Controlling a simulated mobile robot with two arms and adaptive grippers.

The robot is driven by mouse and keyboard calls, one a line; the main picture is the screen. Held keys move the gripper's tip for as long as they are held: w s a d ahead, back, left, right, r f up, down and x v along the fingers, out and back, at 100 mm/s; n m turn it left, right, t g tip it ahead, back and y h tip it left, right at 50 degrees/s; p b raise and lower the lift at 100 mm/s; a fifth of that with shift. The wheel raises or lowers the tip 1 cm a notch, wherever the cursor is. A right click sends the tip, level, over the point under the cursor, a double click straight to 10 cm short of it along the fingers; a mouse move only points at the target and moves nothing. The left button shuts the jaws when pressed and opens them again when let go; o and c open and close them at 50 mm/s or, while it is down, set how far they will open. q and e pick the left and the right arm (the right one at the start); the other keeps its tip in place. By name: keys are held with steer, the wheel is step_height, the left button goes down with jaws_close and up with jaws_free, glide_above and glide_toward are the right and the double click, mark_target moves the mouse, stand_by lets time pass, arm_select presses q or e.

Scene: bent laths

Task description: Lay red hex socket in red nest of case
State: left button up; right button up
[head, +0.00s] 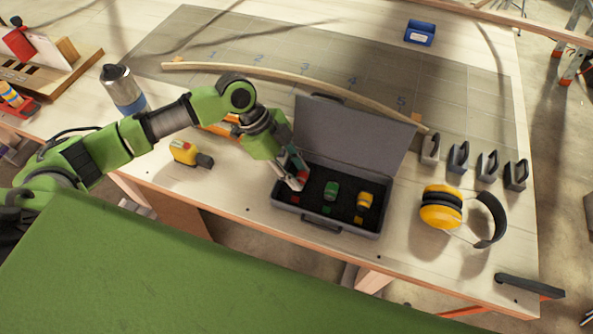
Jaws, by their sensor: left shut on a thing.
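The grey case (326,222) stands open on the workbench, its lid (352,135) tilted back. Its dark insert has small red (295,199), green and yellow marks along the front. A green socket (331,190) and a yellow socket (364,201) sit in the middle and right of the insert. My left gripper (296,182) points down into the left part of the case and is shut on the red hex socket (303,177), mostly hidden by the fingers. The socket is behind the red mark; whether it touches the nest I cannot tell. My right gripper is not in view.
Yellow ear defenders (441,209) lie right of the case, with several grey clamps (458,157) behind them. A bent lath (290,77) curves behind the lid. A blue box (420,33) stands at the back.

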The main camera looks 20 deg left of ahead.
arm_select(q)
steer(key=shift+f, duration=0.7)
stand_by(0.3)
steer(key=o, duration=1.2)
steer(key=shift+r, duration=0.1)
step_height(320, 180, up, 7)
steer(key=p, duration=0.6)
